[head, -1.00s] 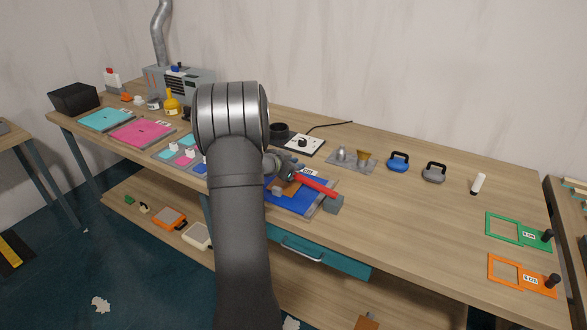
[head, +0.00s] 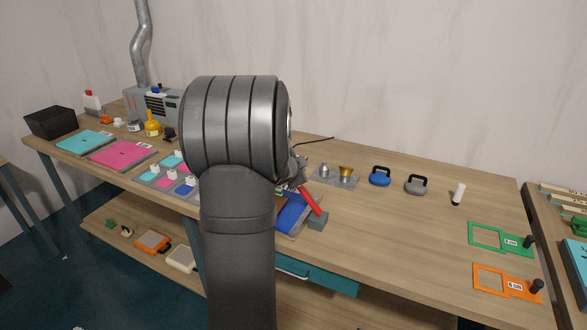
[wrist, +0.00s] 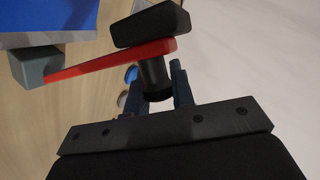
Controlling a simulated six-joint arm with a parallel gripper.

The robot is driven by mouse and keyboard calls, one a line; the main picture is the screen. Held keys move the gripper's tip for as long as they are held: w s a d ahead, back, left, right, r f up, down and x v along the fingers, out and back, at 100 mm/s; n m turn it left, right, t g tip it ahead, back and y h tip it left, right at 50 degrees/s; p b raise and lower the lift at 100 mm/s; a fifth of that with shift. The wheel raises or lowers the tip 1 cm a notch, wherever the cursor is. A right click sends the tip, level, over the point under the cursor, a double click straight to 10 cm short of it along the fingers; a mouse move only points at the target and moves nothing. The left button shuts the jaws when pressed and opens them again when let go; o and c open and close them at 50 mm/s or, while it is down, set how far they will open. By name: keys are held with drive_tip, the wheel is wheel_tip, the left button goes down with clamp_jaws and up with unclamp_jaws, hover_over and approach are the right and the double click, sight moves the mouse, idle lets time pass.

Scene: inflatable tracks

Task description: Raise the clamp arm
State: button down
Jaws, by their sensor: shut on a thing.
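The clamp's red arm (head: 310,202) runs from a grey block (head: 318,221) at the edge of the blue pad (head: 292,215) up toward my gripper (wrist: 160,85). In the wrist view the red arm (wrist: 105,61) leads from the grey block (wrist: 35,64) to a dark grip (wrist: 152,24) with a black knob (wrist: 153,75) under it. My gripper is shut on the black knob, one finger on each side. In the head view my wrist hides most of my gripper and part of the pad. The red arm looks tilted; its exact angle is unclear.
A metal plate (head: 347,181) with small cups is behind. Green (head: 490,236) and orange (head: 492,278) frames lie at far right. The bench between is clear.

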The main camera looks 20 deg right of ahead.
drive_tip(key=shift+s+d+r, duration=0.25)
drive_tip(key=shift+s+d, duration=0.1)
drive_tip(key=shift+m, duration=0.3)
drive_tip(key=c, duration=1.2)
unclamp_jaws()
drive_tip(key=shift+c, duration=0.2)
drive_tip(key=shift+s+r, duration=0.1)
drive_tip(key=shift+s, duration=0.05)
drive_tip(key=v, duration=1.7)
drive_tip(key=shift+s, duration=0.2)
